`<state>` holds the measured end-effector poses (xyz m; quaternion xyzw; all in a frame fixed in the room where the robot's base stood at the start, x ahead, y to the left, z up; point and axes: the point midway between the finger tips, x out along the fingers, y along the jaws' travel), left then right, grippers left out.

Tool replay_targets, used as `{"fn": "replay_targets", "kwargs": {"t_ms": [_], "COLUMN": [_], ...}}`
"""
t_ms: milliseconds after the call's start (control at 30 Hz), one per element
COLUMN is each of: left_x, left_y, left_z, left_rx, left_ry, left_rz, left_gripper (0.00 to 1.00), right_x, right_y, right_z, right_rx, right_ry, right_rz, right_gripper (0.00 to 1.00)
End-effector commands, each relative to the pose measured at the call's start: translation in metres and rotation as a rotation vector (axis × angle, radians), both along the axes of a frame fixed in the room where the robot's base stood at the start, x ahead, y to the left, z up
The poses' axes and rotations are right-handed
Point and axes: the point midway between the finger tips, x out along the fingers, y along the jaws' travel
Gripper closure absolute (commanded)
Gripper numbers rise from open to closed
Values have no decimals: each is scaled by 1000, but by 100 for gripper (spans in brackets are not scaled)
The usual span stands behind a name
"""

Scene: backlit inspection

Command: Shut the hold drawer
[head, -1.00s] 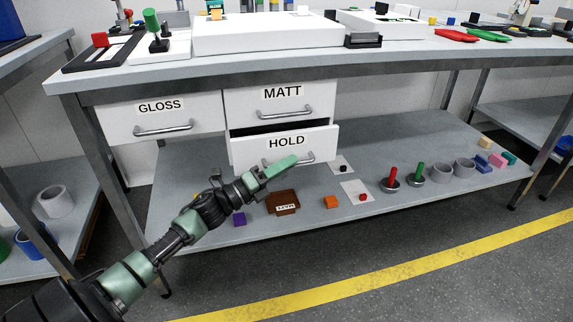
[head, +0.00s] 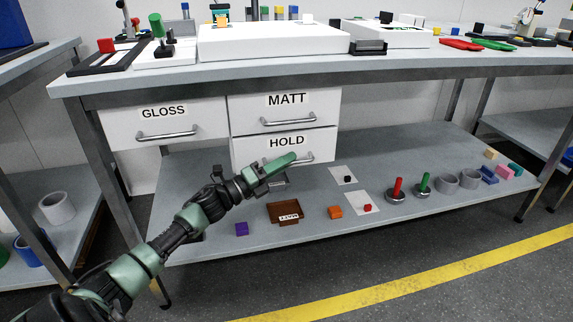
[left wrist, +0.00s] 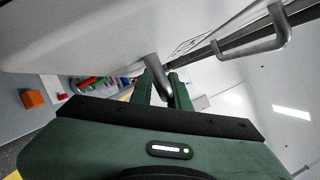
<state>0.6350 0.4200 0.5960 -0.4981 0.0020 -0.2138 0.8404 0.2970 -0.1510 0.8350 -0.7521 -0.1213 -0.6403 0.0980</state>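The HOLD drawer (head: 245,150) is the lower drawer in the right-hand stack under the bench. Its white front looks flush with the drawer above, and no gap shows over it. Its bar handle (head: 305,157) is partly hidden behind my left gripper (head: 293,160), which is at the drawer front. In the left wrist view the handle (left wrist: 154,68) passes between the two green fingers of my left gripper (left wrist: 160,82), which are close around it. My right gripper is not in view.
The MATT drawer (head: 240,115) sits directly above, and the GLOSS drawer (head: 185,118) is to the left; both look closed. Below, the lower shelf (head: 225,248) holds a brown tray (head: 284,211), an orange block (head: 335,212) and other small items. A bench leg (head: 110,190) stands at the left.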

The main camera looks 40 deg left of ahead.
Motion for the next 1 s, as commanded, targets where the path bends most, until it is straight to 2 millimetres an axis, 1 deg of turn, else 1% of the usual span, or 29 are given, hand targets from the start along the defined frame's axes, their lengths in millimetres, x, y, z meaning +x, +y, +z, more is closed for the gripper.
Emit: {"fn": "replay_targets", "kwargs": {"t_ms": [367,467,567,633,800,900,1000], "left_x": [0,-4,-15,-26,-52,-63,-69], "left_y": [-2,0,4,8,19,24,26], "left_z": [-1,-2,-4,-6,-12,-15,-16], "left_rx": [1,1,0,0,-1,-1,0], "left_ry": [0,2,4,5,4,3,0], "left_rz": [-3,-4,-3,-2,-2,-2,-2], "left_gripper": [80,80,80,80,80,80,80], "right_x": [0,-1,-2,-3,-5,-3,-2], "right_y": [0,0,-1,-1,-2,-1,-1], "right_z": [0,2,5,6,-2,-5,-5], "right_rx": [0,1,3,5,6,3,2], "right_ry": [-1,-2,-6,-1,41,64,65], "right_rz": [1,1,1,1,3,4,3], "right_gripper": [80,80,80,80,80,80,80]}}
